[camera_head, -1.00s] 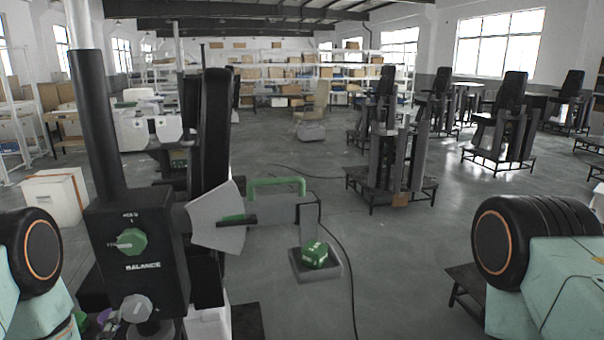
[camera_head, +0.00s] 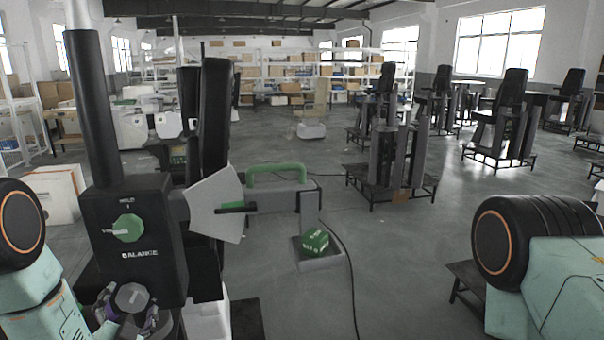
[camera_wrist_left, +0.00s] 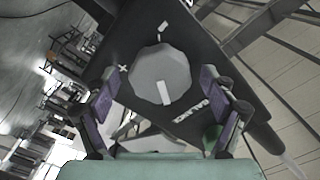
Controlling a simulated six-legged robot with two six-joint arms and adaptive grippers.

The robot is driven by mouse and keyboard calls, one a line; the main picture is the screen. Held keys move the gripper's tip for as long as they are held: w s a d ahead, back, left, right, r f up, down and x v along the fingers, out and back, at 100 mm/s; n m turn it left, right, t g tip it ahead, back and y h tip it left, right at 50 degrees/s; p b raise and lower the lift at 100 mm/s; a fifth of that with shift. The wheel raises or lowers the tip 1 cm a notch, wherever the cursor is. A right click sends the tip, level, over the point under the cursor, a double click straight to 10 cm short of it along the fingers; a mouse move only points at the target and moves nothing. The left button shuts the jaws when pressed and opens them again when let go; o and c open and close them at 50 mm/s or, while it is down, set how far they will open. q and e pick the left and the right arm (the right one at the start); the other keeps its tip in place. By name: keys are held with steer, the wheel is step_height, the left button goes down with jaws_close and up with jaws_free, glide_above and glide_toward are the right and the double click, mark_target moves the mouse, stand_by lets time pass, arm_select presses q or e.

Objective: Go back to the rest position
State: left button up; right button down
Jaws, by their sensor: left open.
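Gaps show between pads and knob, so the gripper looks open and empty. My right gripper is not in view; only part of my right arm shows at the right edge.
Black chairs on stands (camera_head: 395,155) are farther back; open floor lies between.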

arm_select(q)
steer(key=n+b, duration=0.2)
steer(key=n, duration=0.2)
steer(key=shift+s, duration=0.2)
steer(key=s+d+f+n+g, duration=0.1)
steer(key=s+f, duration=0.3)
steer(key=s, duration=0.5)
steer(key=shift+d+n+g+h, duration=0.3)
steer(key=shift+d+g+h, duration=0.15)
steer(key=shift+d, duration=0.2)
